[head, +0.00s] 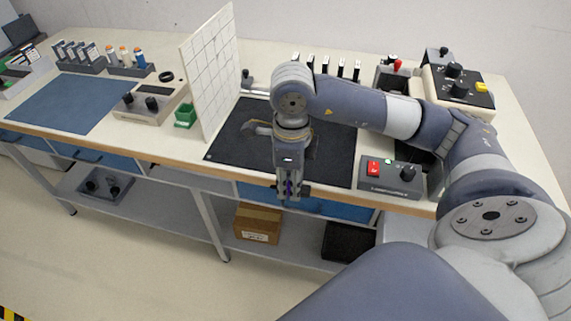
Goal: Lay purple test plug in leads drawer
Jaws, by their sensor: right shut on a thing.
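My right gripper (290,198) points down at the front edge of the bench, over a blue drawer front (338,208). It is shut on the purple test plug (289,186), of which only a small purple patch shows between the fingers. The gripper and wrist hide the rest of the plug and part of the drawer front. I cannot tell whether this drawer is the leads drawer or how far it is open. Another blue drawer front (110,162) is at the left under the bench. My left gripper is not in view.
A dark mat (235,140) lies under my arm. A white tiled panel (212,65) stands left of it. A grey box with a red switch (392,178) sits at the front edge on the right. A cardboard box (257,223) is on the lower shelf.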

